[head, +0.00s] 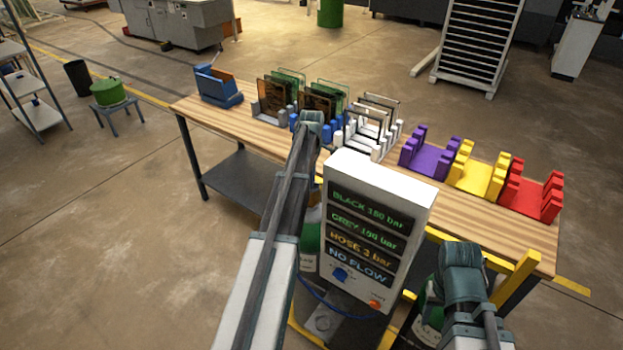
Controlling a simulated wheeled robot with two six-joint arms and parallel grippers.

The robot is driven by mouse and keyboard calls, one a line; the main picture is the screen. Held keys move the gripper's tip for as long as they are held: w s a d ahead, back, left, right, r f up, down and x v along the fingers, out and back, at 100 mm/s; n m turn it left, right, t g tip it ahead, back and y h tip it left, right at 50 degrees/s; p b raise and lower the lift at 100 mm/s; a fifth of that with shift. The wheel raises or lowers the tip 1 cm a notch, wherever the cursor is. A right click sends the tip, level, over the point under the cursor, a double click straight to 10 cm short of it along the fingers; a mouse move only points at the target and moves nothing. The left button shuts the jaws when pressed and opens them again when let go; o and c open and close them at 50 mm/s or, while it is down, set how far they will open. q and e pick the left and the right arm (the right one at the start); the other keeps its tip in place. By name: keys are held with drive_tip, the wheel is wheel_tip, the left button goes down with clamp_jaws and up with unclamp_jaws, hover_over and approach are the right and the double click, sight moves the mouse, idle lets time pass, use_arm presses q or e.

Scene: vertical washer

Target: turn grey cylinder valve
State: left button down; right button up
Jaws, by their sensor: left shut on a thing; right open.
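A white display panel (369,215) shows lines for BLACK, GREY and HOSE pressure; the hose line reads 3 bar and the bottom line NO FLOW. A green cylinder (309,240) with a pale label shows partly between my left arm and the panel. Another green cylinder (428,328) shows partly at the lower right, beside my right arm. I cannot make out the grey cylinder's valve. My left arm reaches up past the panel's left side, and its fingers are hidden. My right arm stands right of the panel, and its fingers are hidden too.
A wooden table (230,119) behind the panel bears blue, grey, white, purple (430,163), yellow and red racks, some with plates. A yellow frame (520,267) stands right of the panel.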

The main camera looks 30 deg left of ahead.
use_arm(q)
drive_tip(key=m, duration=0.6)
drive_tip(key=shift+m, duration=3.1)
drive_tip(key=c, duration=0.9)
unclamp_jaws()
drive_tip(key=shift+r, duration=0.1)
wheel_tip(320, 180, up, 14)
drive_tip(key=p, duration=1.3)
drive_tip(key=shift+p, duration=0.4)
